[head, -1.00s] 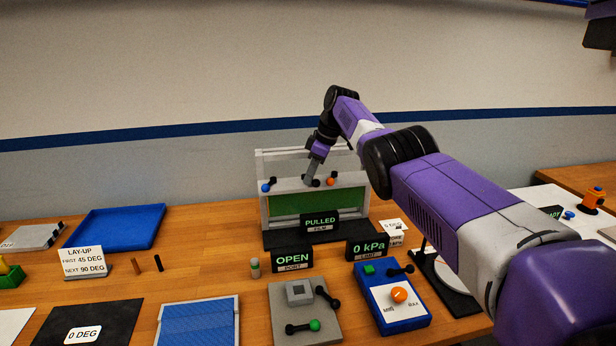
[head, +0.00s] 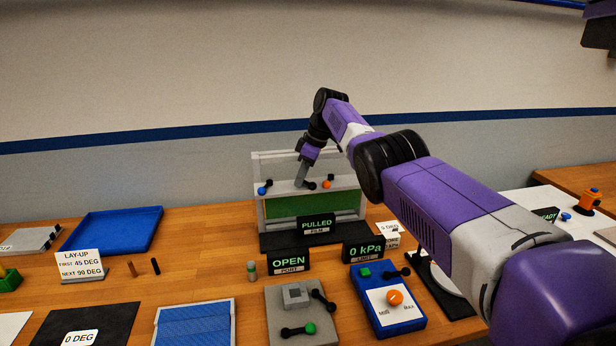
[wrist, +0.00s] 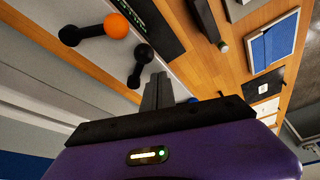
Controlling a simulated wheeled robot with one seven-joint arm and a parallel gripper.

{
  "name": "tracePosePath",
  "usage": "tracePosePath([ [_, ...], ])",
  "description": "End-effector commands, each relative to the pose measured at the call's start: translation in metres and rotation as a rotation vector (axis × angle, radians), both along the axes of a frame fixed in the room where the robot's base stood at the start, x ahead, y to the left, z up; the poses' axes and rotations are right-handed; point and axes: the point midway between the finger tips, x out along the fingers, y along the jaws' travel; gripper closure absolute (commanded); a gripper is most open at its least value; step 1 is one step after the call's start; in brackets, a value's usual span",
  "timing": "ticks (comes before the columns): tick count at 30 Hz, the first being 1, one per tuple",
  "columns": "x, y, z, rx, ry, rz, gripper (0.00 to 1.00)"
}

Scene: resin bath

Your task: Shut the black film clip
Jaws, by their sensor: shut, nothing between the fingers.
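The black film clip (head: 311,185) is a small dark lever with a round knob on the light top rail of the grey film frame (head: 262,212). In the wrist view the black clip (wrist: 140,65) lies just beyond my fingertips, its larger knob pointing up the picture. My gripper (head: 302,184) is shut and empty, pointing down at the rail just left of the black clip. In the wrist view the gripper (wrist: 157,78) sits close beside the clip; I cannot tell whether they touch. In the head view the gripper hides part of the clip.
The orange clip (head: 327,184) is close on the right, and the blue clip (head: 262,190) is at the rail's left end. The PULLED sign (head: 317,224) stands before the frame. An OPEN sign (head: 289,262) and a 0 kPa sign (head: 363,249) stand nearer.

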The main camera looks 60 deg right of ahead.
Motion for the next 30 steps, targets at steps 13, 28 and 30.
tracePosePath([
  [13,0.000,0.004,0.073,-0.001,-0.002,0.002,1.00],
  [28,-0.007,-0.001,0.098,0.001,-0.002,0.004,1.00],
  [30,-0.007,-0.001,0.098,0.001,-0.002,0.004,1.00],
])
